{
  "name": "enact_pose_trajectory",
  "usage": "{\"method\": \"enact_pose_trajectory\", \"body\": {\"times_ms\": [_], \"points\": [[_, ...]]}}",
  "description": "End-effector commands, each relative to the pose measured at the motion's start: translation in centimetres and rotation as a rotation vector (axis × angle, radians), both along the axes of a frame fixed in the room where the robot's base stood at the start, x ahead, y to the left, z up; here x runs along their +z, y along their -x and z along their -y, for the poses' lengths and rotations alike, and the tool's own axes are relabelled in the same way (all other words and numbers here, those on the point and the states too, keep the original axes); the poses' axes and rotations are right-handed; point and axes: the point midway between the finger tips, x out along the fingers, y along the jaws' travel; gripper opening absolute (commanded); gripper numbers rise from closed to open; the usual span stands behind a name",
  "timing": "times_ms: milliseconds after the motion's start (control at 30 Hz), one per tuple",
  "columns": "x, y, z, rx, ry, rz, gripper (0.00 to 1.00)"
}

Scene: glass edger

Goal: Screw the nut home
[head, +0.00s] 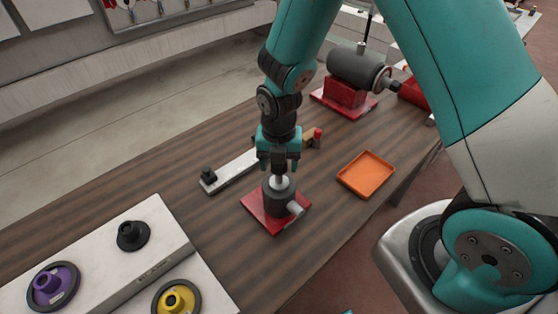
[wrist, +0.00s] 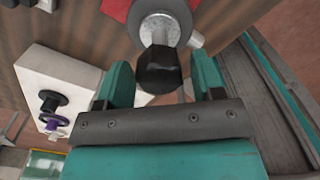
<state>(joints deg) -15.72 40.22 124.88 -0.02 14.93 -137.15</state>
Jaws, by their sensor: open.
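The dark hex nut (wrist: 158,72) shows in the wrist view at the end of a grey spindle unit (wrist: 163,20). In the head view this unit (head: 279,201) stands upright on a red base plate (head: 262,217), with a silver shaft (head: 280,182) on top and a silver stub at its side. My gripper (head: 279,164) points down just above the shaft. In the wrist view its teal fingers (wrist: 163,68) are open, one on each side of the nut, with a gap visible at least on the right. The nut is hidden or too small to tell in the head view.
An orange tray (head: 366,173) lies to the right. A grey bar (head: 228,171) with a dark knob lies left of the gripper. A motor on a red stand (head: 345,92) is behind. A pale block with purple, black and yellow wheels (head: 151,262) is at front left.

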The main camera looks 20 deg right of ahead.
Motion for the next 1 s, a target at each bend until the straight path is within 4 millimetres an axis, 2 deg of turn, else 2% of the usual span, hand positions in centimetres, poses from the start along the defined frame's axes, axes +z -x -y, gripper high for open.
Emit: {"method": "enact_pose_trajectory", "body": {"times_ms": [167, 367, 400, 567, 1000], "points": [[0.00, 0.00, 0.00, -0.002, 0.000, 0.000, 0.62], [0.00, 0.00, 0.00, -0.003, 0.000, 0.000, 0.18], [0.00, 0.00, 0.00, -0.003, 0.000, 0.000, 0.15], [-0.01, 0.00, 0.00, -0.095, 0.000, 0.000, 0.15], [-0.06, 0.00, 0.00, -0.837, 0.000, 0.000, 0.15]]}}
